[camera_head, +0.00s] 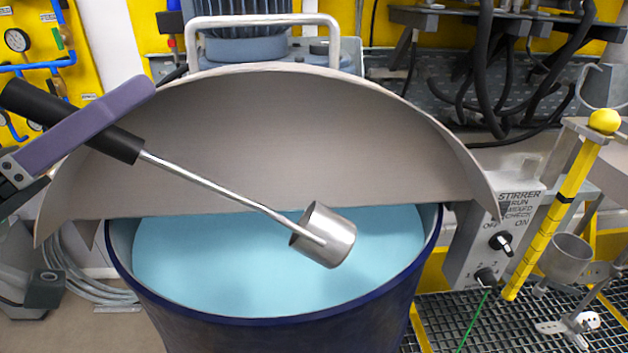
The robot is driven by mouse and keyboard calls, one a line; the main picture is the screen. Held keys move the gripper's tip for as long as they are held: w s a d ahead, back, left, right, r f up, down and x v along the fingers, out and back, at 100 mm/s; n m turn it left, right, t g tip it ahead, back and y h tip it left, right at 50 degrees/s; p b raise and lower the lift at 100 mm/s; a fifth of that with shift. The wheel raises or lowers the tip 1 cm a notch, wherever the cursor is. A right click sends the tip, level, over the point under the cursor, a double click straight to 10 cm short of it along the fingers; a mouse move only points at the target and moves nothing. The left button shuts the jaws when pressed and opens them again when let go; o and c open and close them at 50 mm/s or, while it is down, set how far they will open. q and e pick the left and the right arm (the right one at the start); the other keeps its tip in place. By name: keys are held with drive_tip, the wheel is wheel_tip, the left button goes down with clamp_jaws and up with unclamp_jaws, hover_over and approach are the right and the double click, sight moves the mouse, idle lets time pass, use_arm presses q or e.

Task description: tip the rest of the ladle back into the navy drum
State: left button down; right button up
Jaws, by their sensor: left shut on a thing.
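The navy drum (290,325) stands in the middle, with pale blue liquid (210,260) in it below the rim. A steel ladle with a black handle reaches in from the left. Its cup (330,232) is tilted over the liquid, inside the drum's outline. Its inside does not show, so I cannot tell whether anything is in it. My left gripper (95,126) is at the upper left, shut on the ladle's black handle, with one purple finger showing across it. My right gripper is not in view.
A raised grey half-round lid (290,140) covers the drum's back half, close behind the ladle's shaft. On the right stand a stirrer control box (490,235), a yellow post (555,205) with a ball on top, and a small metal cup (567,256) over the grating.

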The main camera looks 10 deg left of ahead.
use_arm(q)
drive_tip(key=d+r+m+g+y+p, duration=0.1)
drive_tip(key=d+m+g+y+p, duration=0.1)
drive_tip(key=d+p, duration=1)
drive_tip(key=d+r+m+g+y+p, duration=0.2)
drive_tip(key=d+m+p, duration=0.5)
drive_tip(key=d+p, duration=0.5)
drive_tip(key=shift+d+r+g+y, duration=0.2)
drive_tip(key=shift+d+g+y, duration=0.3)
drive_tip(key=shift+d+g, duration=1)
drive_tip(key=shift+s+d+t, duration=0.1)
drive_tip(key=shift+d+t, duration=0.1)
drive_tip(key=shift+t, duration=0.4)
